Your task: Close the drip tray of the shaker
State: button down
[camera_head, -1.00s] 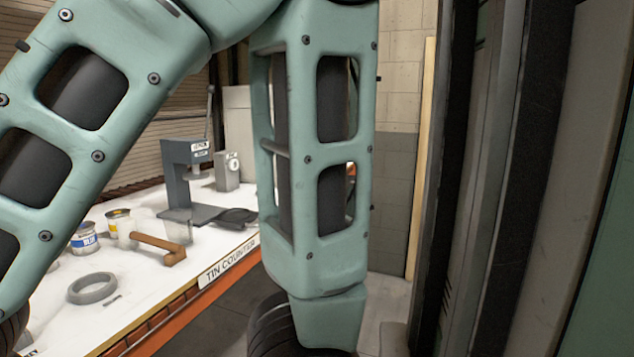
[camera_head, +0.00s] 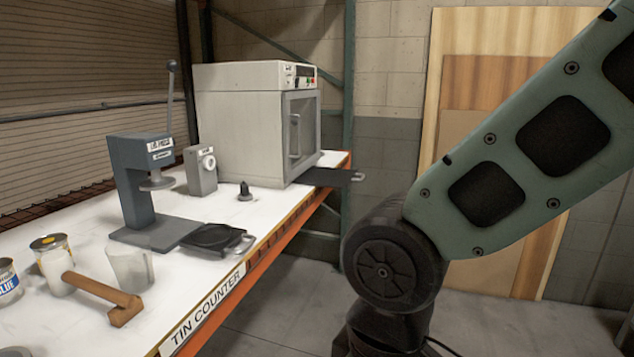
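The shaker looks to be the white box-shaped machine (camera_head: 245,120) with a grey door and a small control panel, at the back end of the counter. A dark flat drip tray (camera_head: 325,177) with a light loop handle (camera_head: 357,177) sticks out to the right from its base, past the counter's edge. The tray is open. The shaker's door (camera_head: 299,128) looks shut. My arm stands to the right of the tray, apart from it.
A grey lid press (camera_head: 135,185) with a dark handled plate (camera_head: 212,237) stands nearer on the counter (camera_head: 180,290). Floor (camera_head: 280,290) right of the counter is clear.

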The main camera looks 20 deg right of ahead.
aim_at(316, 176)
jog(key=z, duration=0.55)
jog(key=i+j, duration=0.15)
jog(key=i, duration=0.25)
jog(key=i+j, duration=0.15)
jog(key=i, duration=0.25)
jog(key=i+j+z, duration=0.1)
jog(key=i, duration=0.35)
